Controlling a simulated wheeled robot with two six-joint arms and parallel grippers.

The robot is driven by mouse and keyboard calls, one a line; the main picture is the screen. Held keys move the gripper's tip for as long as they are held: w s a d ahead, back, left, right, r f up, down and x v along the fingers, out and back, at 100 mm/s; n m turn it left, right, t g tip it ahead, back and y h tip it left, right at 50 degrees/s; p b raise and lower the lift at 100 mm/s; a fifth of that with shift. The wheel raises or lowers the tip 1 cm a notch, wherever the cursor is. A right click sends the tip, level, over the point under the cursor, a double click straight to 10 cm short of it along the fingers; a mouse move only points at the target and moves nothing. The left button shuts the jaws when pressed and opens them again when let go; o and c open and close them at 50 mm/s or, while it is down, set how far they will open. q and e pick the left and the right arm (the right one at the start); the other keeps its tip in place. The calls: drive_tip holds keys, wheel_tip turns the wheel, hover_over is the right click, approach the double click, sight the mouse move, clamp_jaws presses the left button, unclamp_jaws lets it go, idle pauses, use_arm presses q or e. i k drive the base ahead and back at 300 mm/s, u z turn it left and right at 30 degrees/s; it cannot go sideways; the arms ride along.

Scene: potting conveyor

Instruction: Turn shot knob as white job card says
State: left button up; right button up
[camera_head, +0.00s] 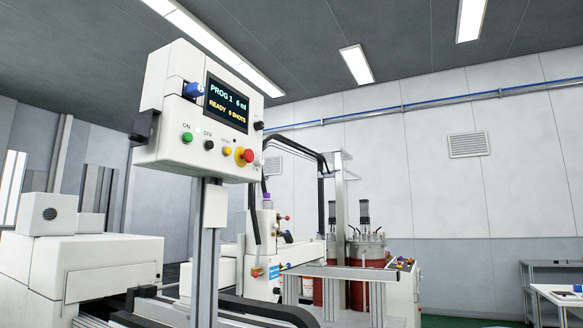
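A white control box (165,95) stands on a grey post at left centre. Its dark screen (227,104) reads "PROG 1", what looks like "6 ml", and "READY" with a shot count too small to read surely. A blue knob-like part (193,89) sits left of the screen. Below are a green button (187,137), a black one (209,145), a yellow one (227,152) and a red stop button (248,157) on yellow. A small black knob (258,126) sits at the box's right edge. I cannot tell which is the shot knob. No white job card can be made out. Neither gripper is in view.
A white machine housing (85,265) stands at lower left, with dark curved rails (255,308) in front. Behind the post is a dosing machine with red tanks (365,294). A white table (560,297) is at far right. The space before the box looks clear.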

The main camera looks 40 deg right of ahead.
sight(257, 162)
drive_tip(key=z, duration=0.85)
drive_tip(key=i, duration=0.9)
drive_tip(key=z, duration=0.9)
